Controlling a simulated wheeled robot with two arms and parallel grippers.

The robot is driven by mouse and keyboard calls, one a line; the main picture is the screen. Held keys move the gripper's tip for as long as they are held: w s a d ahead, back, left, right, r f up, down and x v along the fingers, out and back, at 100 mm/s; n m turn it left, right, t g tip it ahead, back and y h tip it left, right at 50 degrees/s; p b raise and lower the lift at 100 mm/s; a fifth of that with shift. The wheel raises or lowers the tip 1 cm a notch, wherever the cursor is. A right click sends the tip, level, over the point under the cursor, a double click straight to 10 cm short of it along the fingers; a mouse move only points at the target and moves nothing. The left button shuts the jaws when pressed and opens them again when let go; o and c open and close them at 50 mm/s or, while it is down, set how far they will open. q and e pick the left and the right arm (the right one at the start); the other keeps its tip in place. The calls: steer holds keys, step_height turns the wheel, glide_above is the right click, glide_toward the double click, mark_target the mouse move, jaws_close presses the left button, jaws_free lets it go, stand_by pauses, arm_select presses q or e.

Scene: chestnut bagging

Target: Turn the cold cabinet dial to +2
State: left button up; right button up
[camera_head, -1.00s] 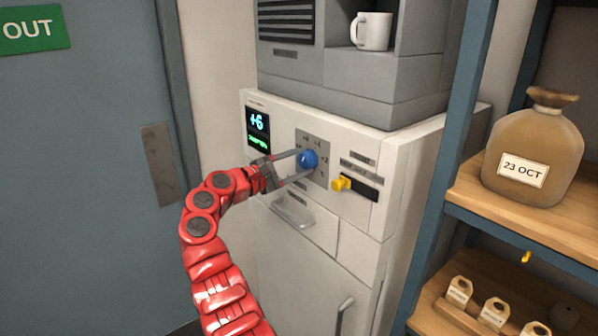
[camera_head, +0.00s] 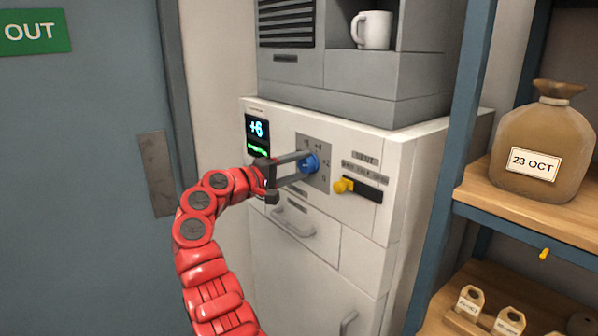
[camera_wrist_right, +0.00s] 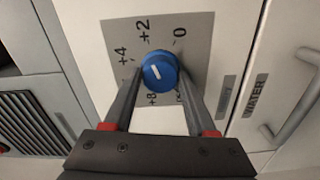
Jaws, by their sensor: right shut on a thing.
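The blue dial (camera_head: 308,164) sits on a grey scale plate (camera_head: 326,154) on the front of the white cold cabinet (camera_head: 408,178). My right gripper (camera_head: 310,163) is shut on the dial, one finger on each side. In the right wrist view the dial (camera_wrist_right: 160,73) has a short slanted white mark, and the gripper (camera_wrist_right: 160,78) flanks it. Labels +4, +2, 0 and +8 show around it; another label is partly hidden by a finger. The cabinet display (camera_head: 257,129) reads +6 above a green line. My left gripper is not in view.
A yellow knob (camera_head: 344,186) on a dark slot sits close right of the dial. A drawer handle (camera_head: 293,221) lies below. A grey unit with a white mug (camera_head: 372,30) stands on top. A blue-framed shelf with a sack (camera_head: 543,140) stands at the right.

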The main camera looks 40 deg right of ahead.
steer(key=shift+m, duration=0.3)
steer(key=o, duration=1.4)
steer(key=shift+c, duration=0.2)
steer(key=s+a+b, duration=0.1)
steer(key=a+b, duration=0.2)
steer(key=a, duration=1.4)
steer(key=shift+s+a+b, duration=0.2)
steer(key=shift+b, duration=0.2)
